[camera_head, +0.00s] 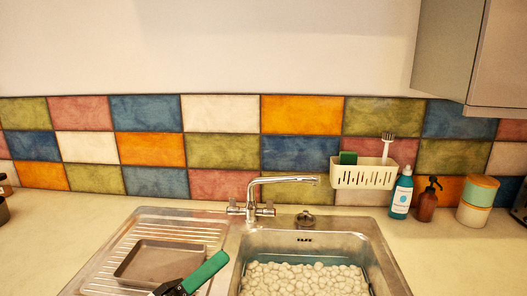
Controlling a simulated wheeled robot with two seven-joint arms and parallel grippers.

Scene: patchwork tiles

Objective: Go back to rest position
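My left gripper (178,287) shows at the bottom edge, low over the front of the drainer side of the sink. Only its dark end and a small white part are in view. A long green piece (206,271) extends from it up and to the right, over the front right corner of a grey metal tray (158,261). I cannot tell whether the green piece is held or is part of the gripper, nor whether the fingers are open or shut. My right gripper is out of view.
The steel sink (372,240) holds foamy water (300,278). A tap (250,196) stands behind it. At the back right are a cream caddy (362,176), a teal bottle (401,195), a brown pump bottle (427,202) and stacked round containers (476,200). Counter right of the sink is clear.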

